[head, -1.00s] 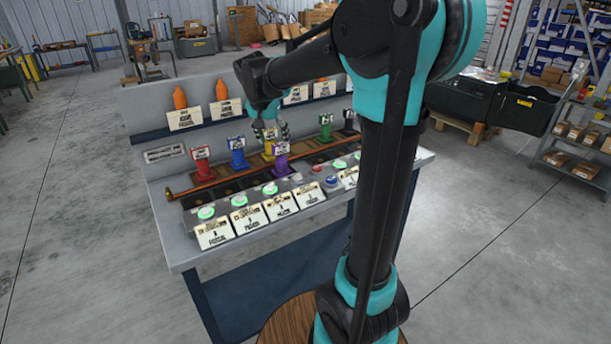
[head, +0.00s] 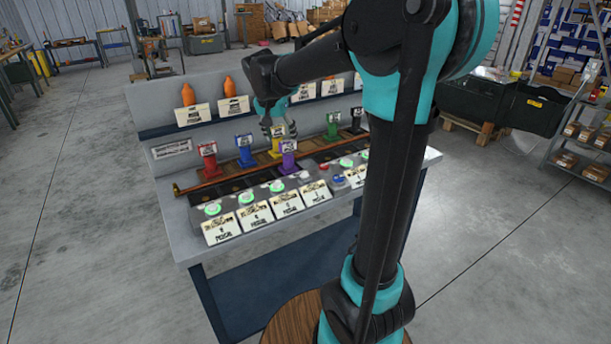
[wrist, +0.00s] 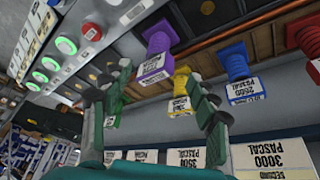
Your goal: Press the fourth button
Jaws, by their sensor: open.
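A row of round buttons runs along the front of the bench. Three green-lit ones show at the left: the first (head: 213,209), second (head: 246,197) and third (head: 277,186). A paler button (head: 304,175) follows, then a small red one (head: 325,167) and a blue one (head: 338,180). More green ones sit farther right, partly near my arm. In the wrist view, green-lit buttons (wrist: 65,45) and a red button (wrist: 92,34) show at upper left. My gripper (wrist: 160,85) is open and empty, above the back of the bench near the yellow stand, apart from the buttons.
Red (head: 208,160), blue (head: 245,150), yellow (head: 276,147), purple (head: 288,157) and green (head: 332,127) stands rise behind the buttons. A copper pipe (head: 190,187) runs along the bench. White label cards (head: 221,229) front the buttons. Orange bottles (head: 188,95) stand on the back ledge.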

